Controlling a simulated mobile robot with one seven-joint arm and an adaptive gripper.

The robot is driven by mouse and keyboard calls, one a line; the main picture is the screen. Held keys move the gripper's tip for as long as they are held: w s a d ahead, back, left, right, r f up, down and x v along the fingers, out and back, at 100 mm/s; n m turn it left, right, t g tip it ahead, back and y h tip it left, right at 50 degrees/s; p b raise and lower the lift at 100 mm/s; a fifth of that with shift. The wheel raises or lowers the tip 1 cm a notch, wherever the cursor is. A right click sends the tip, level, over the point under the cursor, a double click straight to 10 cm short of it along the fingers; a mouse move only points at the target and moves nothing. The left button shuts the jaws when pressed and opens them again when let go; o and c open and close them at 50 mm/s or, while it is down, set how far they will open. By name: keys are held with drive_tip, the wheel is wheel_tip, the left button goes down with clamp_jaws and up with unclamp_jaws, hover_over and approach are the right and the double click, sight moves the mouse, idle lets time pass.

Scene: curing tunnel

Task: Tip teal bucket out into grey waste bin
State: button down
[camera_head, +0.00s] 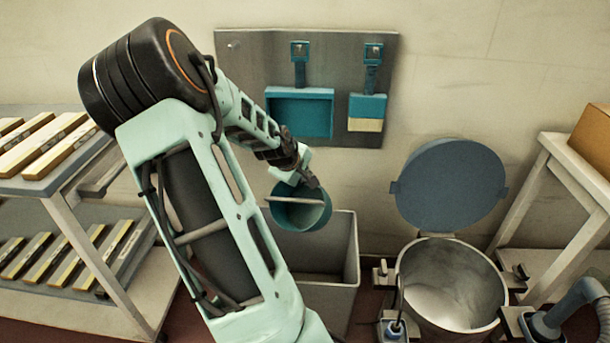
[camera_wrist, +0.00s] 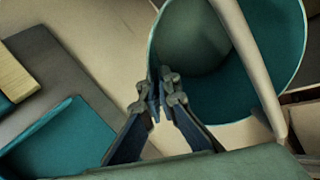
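The teal bucket (camera_head: 290,219) is in the air over the grey waste bin (camera_head: 343,252), tilted with its mouth toward the head camera. A pale bar, seemingly its handle, crosses the mouth. My gripper (camera_head: 311,180) is at the bucket's upper rim. In the wrist view the fingers (camera_wrist: 162,92) are closed together on the rim of the bucket (camera_wrist: 283,45). A grey-green area shows inside it; I cannot tell whether this is contents or the bottom. The bin is open at the top, its left part hidden behind my arm and the bucket.
A metal drum (camera_head: 452,284) with a raised blue-grey lid (camera_head: 450,185) stands right of the bin. A wall board (camera_head: 342,65) holds a teal dustpan (camera_head: 300,112) and a brush (camera_head: 367,110). A rack (camera_head: 75,212) with bars stands left, a bench (camera_head: 560,170) right.

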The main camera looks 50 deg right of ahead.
drive_tip(key=shift+d+f+g+y, duration=0.35)
drive_tip(key=shift+d+g+y, duration=0.1)
drive_tip(key=shift+y, duration=0.65)
drive_tip(key=y+p, duration=0.1)
drive_tip(key=p, duration=0.1)
drive_tip(key=g+y+p, duration=0.1)
drive_tip(key=y+p, duration=0.1)
drive_tip(key=shift+s+a+f, duration=0.1)
drive_tip(key=shift+a+f, duration=0.05)
drive_tip(key=shift+a, duration=0.25)
drive_tip(key=shift+a+f+g+y+p, duration=0.2)
drive_tip(key=shift+a+f+y+p, duration=0.1)
drive_tip(key=shift+y+p, duration=0.4)
drive_tip(key=shift+a+f+g+y+p, duration=0.2)
drive_tip(key=shift+f+y+p, duration=0.1)
drive_tip(key=shift+y+p, duration=0.35)
